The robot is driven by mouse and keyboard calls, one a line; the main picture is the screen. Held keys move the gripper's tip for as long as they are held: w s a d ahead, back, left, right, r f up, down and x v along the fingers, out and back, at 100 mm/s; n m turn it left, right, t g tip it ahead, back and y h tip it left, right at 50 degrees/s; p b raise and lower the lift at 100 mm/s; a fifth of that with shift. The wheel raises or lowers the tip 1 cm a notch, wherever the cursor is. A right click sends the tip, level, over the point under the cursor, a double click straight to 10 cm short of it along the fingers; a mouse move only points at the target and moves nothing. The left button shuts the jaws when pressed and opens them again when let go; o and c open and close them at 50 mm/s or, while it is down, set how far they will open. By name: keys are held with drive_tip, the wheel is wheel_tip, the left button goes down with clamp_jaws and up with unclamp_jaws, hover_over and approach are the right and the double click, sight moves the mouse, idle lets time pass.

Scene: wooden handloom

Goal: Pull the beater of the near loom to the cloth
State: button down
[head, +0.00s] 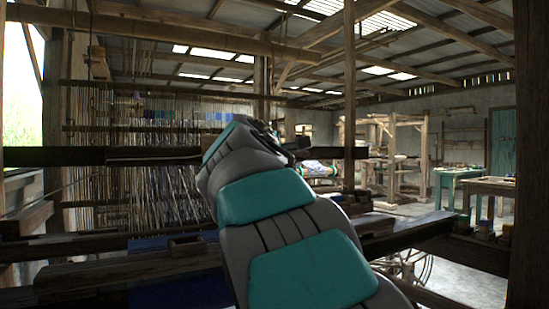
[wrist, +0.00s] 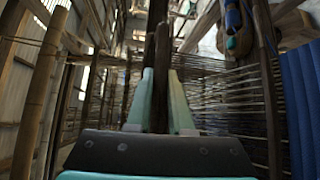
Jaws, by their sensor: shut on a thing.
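The beater of the near loom (head: 60,156) is a dark horizontal wooden bar that crosses the left half of the head view in front of the hanging threads. My arm reaches up to it and hides part of its length. In the wrist view, my gripper (wrist: 160,105) has its two pale green fingers on either side of a dark wooden bar (wrist: 160,60), shut on it. The fingertips are hidden behind my arm in the head view. Blue cloth (head: 185,292) shows low on the loom, left of my arm, apart from the beater.
Loom posts and beams (head: 349,100) stand around my arm. Thick timber rails (head: 130,277) cross the front. Heddles and threads (head: 150,170) hang behind the beater. Another wooden frame (head: 395,150) and a green table (head: 455,185) stand at the back right, with open floor nearby.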

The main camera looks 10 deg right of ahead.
drive_tip(key=s+d+r, duration=0.2)
drive_tip(key=s+d, duration=0.1)
drive_tip(key=s, duration=0.6)
drive_tip(key=shift+s+p, duration=0.15)
drive_tip(key=shift+p, duration=0.2)
drive_tip(key=c, duration=1.5)
unclamp_jaws()
drive_tip(key=o, duration=0.7)
drive_tip(key=shift+f, duration=0.25)
drive_tip(key=shift+w, duration=0.2)
